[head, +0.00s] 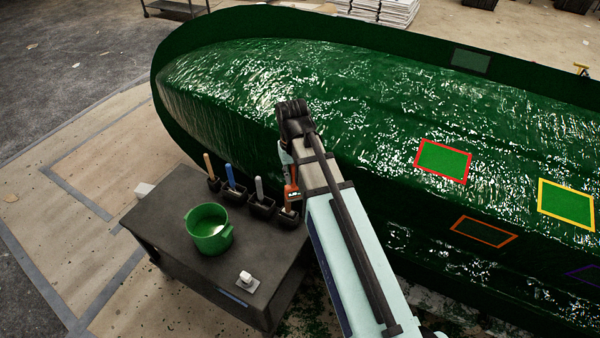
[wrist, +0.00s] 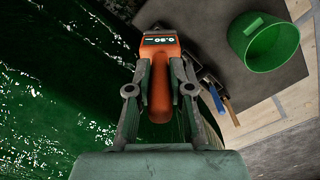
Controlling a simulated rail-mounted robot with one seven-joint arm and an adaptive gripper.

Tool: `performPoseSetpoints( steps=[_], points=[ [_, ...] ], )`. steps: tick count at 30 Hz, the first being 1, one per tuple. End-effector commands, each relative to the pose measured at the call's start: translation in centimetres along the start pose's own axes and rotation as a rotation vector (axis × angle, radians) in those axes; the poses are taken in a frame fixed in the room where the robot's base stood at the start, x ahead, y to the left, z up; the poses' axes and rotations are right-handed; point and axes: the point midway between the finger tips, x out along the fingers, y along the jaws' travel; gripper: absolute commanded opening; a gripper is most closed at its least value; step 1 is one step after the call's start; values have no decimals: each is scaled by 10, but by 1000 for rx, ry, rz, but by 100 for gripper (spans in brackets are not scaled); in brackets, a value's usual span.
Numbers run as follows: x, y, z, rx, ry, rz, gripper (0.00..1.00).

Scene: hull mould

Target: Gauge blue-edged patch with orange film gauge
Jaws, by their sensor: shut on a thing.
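My gripper (wrist: 160,72) is shut on the orange film gauge (wrist: 160,88). The gauge's small display faces the wrist camera and seems to read 0.50. In the head view the gauge (head: 291,193) shows beside my arm, near the rightmost holder on the cart; I cannot tell whether it touches that holder. My arm hides most of the gripper there. A patch with a dark blue-violet edge (head: 584,272) lies on the green hull at the right border of the head view, partly cut off.
Red-edged (head: 443,161), yellow-edged (head: 566,204) and orange-edged (head: 483,231) patches also lie on the glossy green hull mould (head: 330,80). The dark cart (head: 185,255) carries a green bucket (head: 209,228), a small white object (head: 248,281) and several handled tools in holders.

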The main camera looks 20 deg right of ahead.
Motion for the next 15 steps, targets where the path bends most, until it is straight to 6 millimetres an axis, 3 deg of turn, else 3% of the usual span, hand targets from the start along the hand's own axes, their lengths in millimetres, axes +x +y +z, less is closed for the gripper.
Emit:
performPoseSetpoints(
  steps=[8,15],
  points=[
    [11,-78,-34,-132,-2,3,0],
    [29,-169,-80,-226,-2,4,0]
  ],
)
